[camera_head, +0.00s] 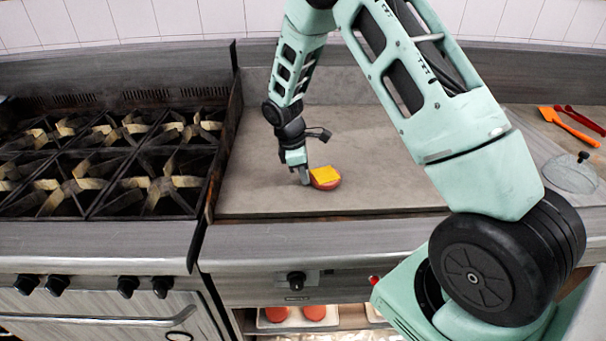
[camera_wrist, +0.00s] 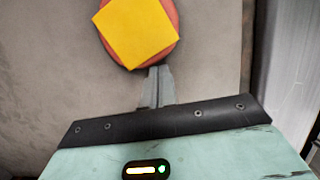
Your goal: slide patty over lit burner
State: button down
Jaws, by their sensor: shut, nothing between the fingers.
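The patty (camera_head: 327,184) is reddish and round and lies on the flat grey griddle (camera_head: 370,140), with a yellow square of cheese (camera_head: 324,175) on top. In the wrist view the patty's red rim (camera_wrist: 174,20) shows around the cheese (camera_wrist: 138,32). My gripper (camera_head: 305,181) is shut and empty, pointing down at the patty's left side. In the wrist view its fingertips (camera_wrist: 158,72) are together at the patty's edge, touching it or very close. No flame shows on the griddle, so I cannot tell which burner is lit.
A gas range (camera_head: 110,160) with several black grates stands left of the griddle, behind a raised side wall. An orange spatula (camera_head: 570,127), red tongs (camera_head: 582,119) and a clear dome lid (camera_head: 571,173) lie at the right. A shelf below holds a tray of patties (camera_head: 294,321).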

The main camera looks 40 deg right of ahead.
aim_at(385, 182)
jog(key=s+d+p, duration=0.1)
jog(key=s+d, duration=0.3)
jog(key=d, duration=0.2)
jog(key=s+d+p, duration=0.1)
jog(key=s+d, duration=0.3)
jog(key=d, duration=0.2)
jog(key=s+d+p, duration=0.1)
jog(key=s+d, duration=0.3)
jog(key=d, duration=0.2)
jog(key=shift+s+d, duration=0.25)
jog(key=shift+d, duration=0.15)
jog(key=shift+w+a, duration=0.1)
jog(key=shift+a, duration=0.05)
